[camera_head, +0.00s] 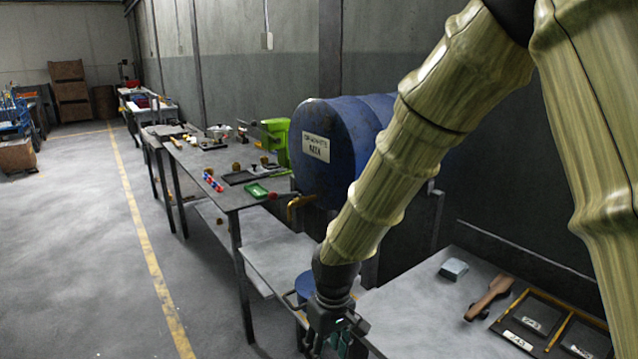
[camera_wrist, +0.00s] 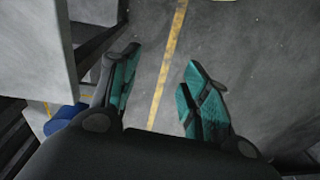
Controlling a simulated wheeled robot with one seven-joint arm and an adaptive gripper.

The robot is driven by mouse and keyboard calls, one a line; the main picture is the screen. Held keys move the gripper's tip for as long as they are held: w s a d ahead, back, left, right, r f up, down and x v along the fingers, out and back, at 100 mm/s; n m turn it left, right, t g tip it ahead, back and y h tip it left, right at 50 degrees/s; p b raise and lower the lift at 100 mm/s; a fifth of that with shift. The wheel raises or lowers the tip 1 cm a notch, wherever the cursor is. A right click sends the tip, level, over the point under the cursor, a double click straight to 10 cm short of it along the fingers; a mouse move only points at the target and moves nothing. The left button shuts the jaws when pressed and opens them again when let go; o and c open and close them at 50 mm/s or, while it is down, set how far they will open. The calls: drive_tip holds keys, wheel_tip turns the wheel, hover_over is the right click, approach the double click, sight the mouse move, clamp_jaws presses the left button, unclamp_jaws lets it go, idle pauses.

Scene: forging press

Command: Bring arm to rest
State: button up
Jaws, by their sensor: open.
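My gripper (camera_wrist: 160,90) is open and empty in the wrist view, its two green-padded fingers apart with bare floor and a yellow line between them. In the head view my gripper (camera_head: 328,345) is at the bottom centre, partly cut off by the frame edge. My arm (camera_head: 400,150) is extended, running down from the top right to the gripper. The gripper hangs beside the left end of the near workbench (camera_head: 415,320), in front of a small blue container (camera_head: 305,284).
A large blue drum (camera_head: 335,150) lies on its side behind my arm. A long dark table (camera_head: 225,190) with tools runs along the wall. The near bench holds a grey block (camera_head: 453,269), a brown-handled tool (camera_head: 490,297) and a labelled tray (camera_head: 550,325). Open floor (camera_head: 80,260) lies left.

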drive_tip(key=s+d+f+m+y, duration=0.15)
drive_tip(key=s+d+f, duration=0.3)
drive_tip(key=f, duration=0.65)
drive_tip(key=s+d+f+m, duration=0.25)
drive_tip(key=s+f, duration=0.25)
drive_tip(key=f, duration=0.5)
drive_tip(key=s+d+f+m+h, duration=0.1)
drive_tip(key=s+d+f, duration=0.5)
drive_tip(key=s, duration=0.3)
drive_tip(key=s+d+f+m+h, duration=0.1)
drive_tip(key=s+d+f, duration=0.5)
drive_tip(key=s, duration=0.3)
drive_tip(key=shift+d+m, duration=0.4)
drive_tip(key=shift+d, duration=0.45)
